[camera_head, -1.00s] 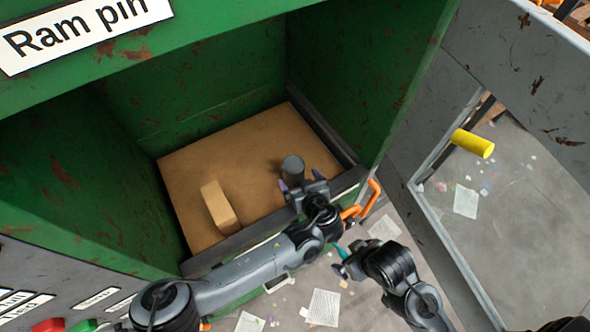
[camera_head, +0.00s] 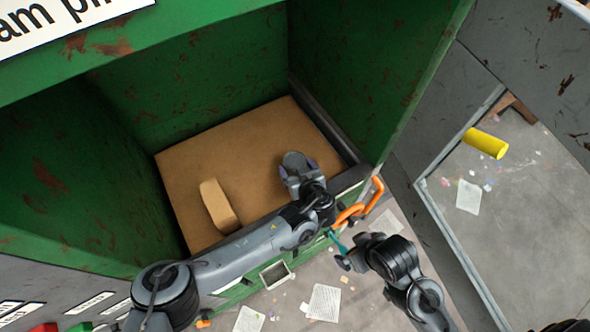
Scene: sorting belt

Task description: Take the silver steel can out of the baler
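The baler (camera_head: 190,95) is a green, rust-marked box with its front open. The silver steel can (camera_head: 294,159) looks dark grey and is near the right front of the brown cardboard bed inside; only its upper part shows. My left gripper (camera_head: 298,167) reaches over the front sill, its purple-tipped fingers on either side of the can. I cannot tell whether they press on it. My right gripper (camera_head: 338,250) is outside the baler, below the orange handle, with a teal tip showing; its opening is unclear.
A tan block (camera_head: 217,205) lies on the bed left of my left gripper. The front sill (camera_head: 347,182) and orange handle (camera_head: 365,205) are close to my arms. The grey door (camera_head: 425,110) stands open at right, with a yellow cylinder (camera_head: 486,143) beyond it. Papers litter the floor.

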